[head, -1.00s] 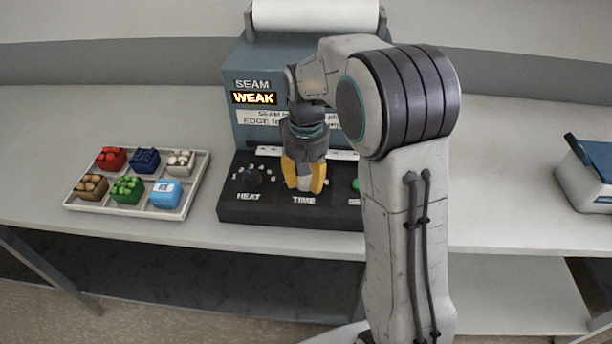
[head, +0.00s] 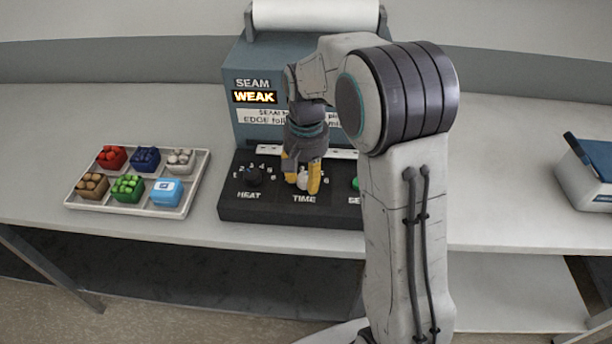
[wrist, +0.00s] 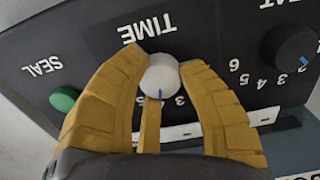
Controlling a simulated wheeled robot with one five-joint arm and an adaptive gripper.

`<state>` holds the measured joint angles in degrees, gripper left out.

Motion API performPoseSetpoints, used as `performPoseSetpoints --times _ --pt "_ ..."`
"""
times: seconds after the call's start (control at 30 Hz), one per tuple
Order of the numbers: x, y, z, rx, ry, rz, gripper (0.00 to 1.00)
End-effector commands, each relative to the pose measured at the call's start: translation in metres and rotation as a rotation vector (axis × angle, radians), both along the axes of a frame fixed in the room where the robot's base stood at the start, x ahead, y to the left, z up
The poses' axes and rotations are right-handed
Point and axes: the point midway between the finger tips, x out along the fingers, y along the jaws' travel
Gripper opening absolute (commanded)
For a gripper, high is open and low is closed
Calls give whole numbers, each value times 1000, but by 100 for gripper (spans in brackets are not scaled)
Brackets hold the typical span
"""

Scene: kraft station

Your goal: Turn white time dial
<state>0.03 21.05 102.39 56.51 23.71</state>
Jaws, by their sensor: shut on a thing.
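The white time dial (wrist: 160,77) sits on the black control panel, beside the word TIME. It has a short blue pointer mark on its face. My gripper (wrist: 163,72) has its yellow fingers on both sides of the dial, shut on it. In the head view my gripper (head: 302,186) points down at the panel, with the white dial (head: 303,181) between its fingertips. Parts of the dial's number scale are hidden behind the fingers in the wrist view.
The black HEAT dial (head: 254,175) is left of the time dial, and the green SEAL button (head: 355,184) is right, partly behind my arm. The machine's display (head: 254,97) reads SEAM WEAK.

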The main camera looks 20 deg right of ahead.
Motion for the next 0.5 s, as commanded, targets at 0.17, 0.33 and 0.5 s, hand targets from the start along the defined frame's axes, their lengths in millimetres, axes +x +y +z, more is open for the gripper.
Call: performPoseSetpoints --times 0.17,0.33,0.5 --pt "-2 0 -3 0 10 1 41" --pt "-1 0 -2 1 6 1 56" --pt "-1 0 -1 0 3 2 64"
